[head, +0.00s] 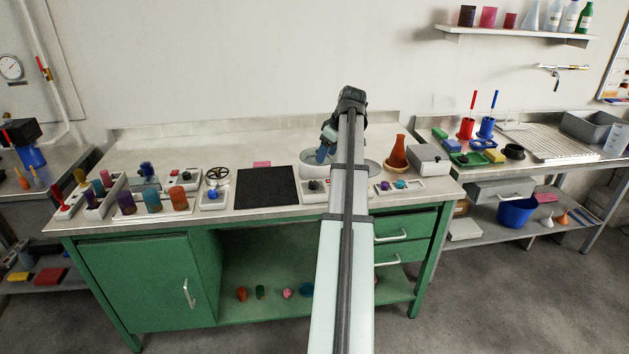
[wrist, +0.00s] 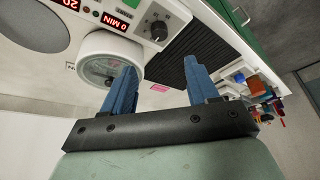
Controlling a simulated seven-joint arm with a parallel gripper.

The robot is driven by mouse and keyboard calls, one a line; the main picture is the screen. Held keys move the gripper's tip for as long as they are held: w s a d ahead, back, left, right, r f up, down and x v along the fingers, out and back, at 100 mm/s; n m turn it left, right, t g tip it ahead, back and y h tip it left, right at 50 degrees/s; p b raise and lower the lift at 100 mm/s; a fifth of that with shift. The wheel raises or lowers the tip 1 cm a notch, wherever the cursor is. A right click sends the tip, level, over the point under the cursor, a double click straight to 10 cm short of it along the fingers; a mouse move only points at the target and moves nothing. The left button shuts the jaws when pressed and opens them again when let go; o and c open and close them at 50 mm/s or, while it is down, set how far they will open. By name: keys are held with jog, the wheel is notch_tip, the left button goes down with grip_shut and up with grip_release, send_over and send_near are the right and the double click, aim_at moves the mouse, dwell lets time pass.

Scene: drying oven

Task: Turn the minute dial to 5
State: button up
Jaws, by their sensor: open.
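The minute dial (wrist: 158,30) is a small dark knob on a white panel with tick marks, at the top of the wrist view. Beside it a red display (wrist: 115,21) appears to read "0 MIN". In the head view a dark knob (head: 313,186) shows on the white control panel, just left of my arm. My gripper (wrist: 160,66) has its two blue fingers spread apart with nothing between them. In the head view its blue fingers (head: 322,154) hang above the rounded white appliance behind the panel. The gripper is apart from the dial. The dial's pointer setting is too small to read.
A round window (wrist: 107,62) lies beside the panel in the wrist view. A black mat (head: 267,186) lies left of the panel. A small panel with blue and purple knobs (head: 400,184) is on the right, near an orange flask (head: 397,153). My arm hides part of the bench.

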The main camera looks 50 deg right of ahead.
aim_at(313, 182)
jog(key=x, duration=1.3)
jog(key=shift+f, duration=0.35)
jog(key=c, duration=1)
